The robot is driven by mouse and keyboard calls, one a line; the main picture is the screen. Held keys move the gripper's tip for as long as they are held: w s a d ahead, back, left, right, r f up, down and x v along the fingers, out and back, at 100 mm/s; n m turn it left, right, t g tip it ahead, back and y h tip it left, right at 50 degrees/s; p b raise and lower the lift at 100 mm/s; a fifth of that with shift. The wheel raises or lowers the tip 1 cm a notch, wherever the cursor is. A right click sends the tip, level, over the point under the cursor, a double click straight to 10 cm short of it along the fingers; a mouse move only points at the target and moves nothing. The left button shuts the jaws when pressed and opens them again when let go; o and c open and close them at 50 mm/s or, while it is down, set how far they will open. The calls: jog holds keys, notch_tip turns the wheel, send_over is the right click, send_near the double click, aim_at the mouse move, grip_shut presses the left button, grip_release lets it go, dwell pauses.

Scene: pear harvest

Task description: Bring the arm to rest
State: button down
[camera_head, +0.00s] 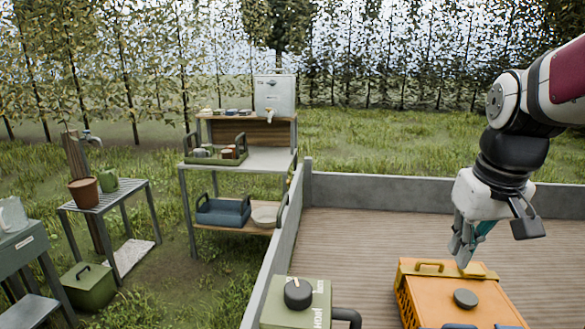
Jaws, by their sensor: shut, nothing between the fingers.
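My gripper (461,254) is at the right of the head view, at the end of my white, black and dark red arm. It points downward and its grey fingers are close together. I see nothing held between them. The fingertips appear just above the far edge of an orange crate (470,303), which has a closed-looking top with a handle and a dark round knob. I cannot tell whether the fingers touch the crate.
The crate stands on a wooden deck (365,245) with low grey walls. A green box with a black knob (299,294) is left of it. A shelf unit (240,160) with trays and a dispenser (274,94) stands behind. A slatted table (105,197) is farther left. Deck behind the crate is clear.

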jog(key=s+a+n+t, duration=0.1)
jog(key=s+a, duration=1)
jog(key=s, duration=0.3)
jog(key=shift+a+f+t+y+p, duration=0.25)
jog(key=shift+f+t+y+p, duration=0.15)
jog(key=shift+f, duration=0.05)
